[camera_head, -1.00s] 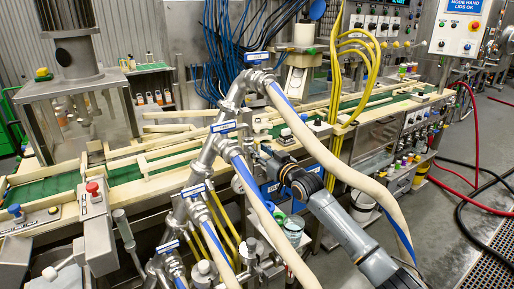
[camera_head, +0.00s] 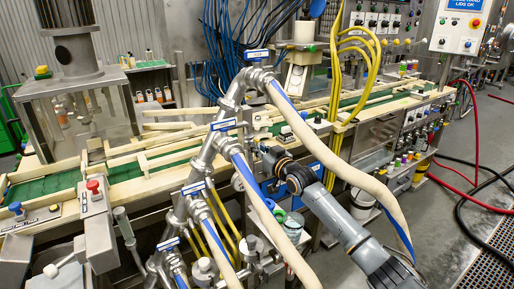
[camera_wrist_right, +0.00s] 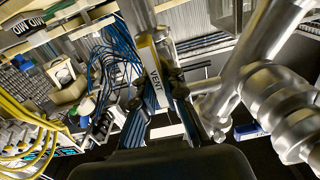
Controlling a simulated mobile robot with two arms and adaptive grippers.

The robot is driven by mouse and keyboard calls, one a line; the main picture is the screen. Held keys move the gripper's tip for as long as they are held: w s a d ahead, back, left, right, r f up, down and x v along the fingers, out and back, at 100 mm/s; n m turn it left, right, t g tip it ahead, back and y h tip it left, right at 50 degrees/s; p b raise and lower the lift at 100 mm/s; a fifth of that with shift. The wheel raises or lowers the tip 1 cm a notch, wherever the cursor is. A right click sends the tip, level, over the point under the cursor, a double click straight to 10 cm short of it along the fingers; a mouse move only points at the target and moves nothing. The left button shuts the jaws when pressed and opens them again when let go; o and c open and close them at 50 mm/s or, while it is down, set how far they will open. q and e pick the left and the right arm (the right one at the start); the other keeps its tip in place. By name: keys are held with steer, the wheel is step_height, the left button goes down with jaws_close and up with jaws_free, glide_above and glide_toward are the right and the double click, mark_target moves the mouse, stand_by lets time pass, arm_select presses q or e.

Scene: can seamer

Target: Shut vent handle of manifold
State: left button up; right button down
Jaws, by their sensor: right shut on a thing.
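The manifold (camera_head: 205,160) is a slanting run of steel pipes with several blue-and-white tags and pale hoses, left of centre in the head view. Its pipework also fills the right side of the right wrist view (camera_wrist_right: 262,85). The vent handle (camera_wrist_right: 156,70), a narrow bar marked VENT, stands at the middle of the wrist view. My right gripper (camera_wrist_right: 160,92) is shut on it. My left gripper is not in view.
Pale hoses (camera_head: 330,160) hang close in front of and around my right arm. The conveyor (camera_head: 150,165) runs behind the manifold. Yellow hoses (camera_head: 341,100) and blue cables (camera_head: 235,65) hang behind. Open floor (camera_head: 440,225) lies at the right, with red and black hoses.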

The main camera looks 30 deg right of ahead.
steer(key=shift+m, duration=0.3)
steer(key=m, duration=0.4)
steer(key=shift+d+p, duration=0.2)
steer(key=shift+p, duration=0.15)
steer(key=shift+d+f+m, duration=0.1)
steer(key=shift+m, duration=0.9)
steer(key=shift+d+f+m, duration=0.1)
steer(key=shift+m, duration=0.9)
steer(key=c, duration=1.4)
jaws_free()
steer(key=s, duration=1.2)
steer(key=shift+d, duration=0.25)
